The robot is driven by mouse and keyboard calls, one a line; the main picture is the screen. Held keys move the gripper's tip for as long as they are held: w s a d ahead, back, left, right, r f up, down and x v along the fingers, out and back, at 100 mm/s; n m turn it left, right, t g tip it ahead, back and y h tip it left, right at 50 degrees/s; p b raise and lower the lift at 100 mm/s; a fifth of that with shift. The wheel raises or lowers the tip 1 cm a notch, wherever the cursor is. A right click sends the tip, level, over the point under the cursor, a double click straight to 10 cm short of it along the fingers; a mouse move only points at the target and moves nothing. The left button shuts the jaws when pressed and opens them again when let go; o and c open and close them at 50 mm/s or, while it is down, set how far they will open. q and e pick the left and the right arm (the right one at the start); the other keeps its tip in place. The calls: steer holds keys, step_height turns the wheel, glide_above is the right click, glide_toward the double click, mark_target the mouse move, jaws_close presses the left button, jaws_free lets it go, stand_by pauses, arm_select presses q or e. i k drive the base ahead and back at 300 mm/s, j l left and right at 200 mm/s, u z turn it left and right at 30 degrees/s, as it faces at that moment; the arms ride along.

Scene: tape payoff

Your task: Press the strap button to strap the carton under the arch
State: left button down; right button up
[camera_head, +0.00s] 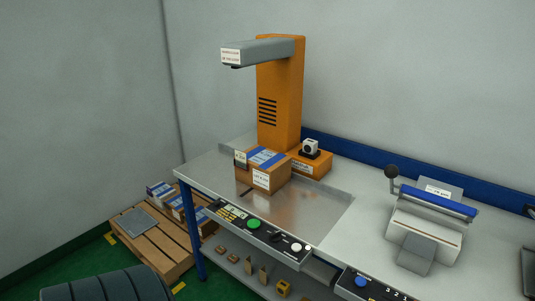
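A brown carton (257,182) with a blue strip on top and white labels sits on the metal table top (318,208). The orange column (279,110) stands behind it, and its grey overhanging arm (258,52) reaches out above the carton. A control panel on the table's front edge carries a green button (254,224), a black knob (275,237) and a white button (297,247). A blue button (361,281) sits on a second panel further right. The button labels are too small to read. Neither of my grippers is in view.
A small device on an orange box (311,164) stands beside the column. A grey machine with a black-knobbed lever (428,223) stands at the right. A wooden pallet (152,241) with several boxes is on the floor at left. The metal surface right of the carton is clear.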

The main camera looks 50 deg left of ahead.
mark_target(253, 223)
steer(key=u, duration=1.7)
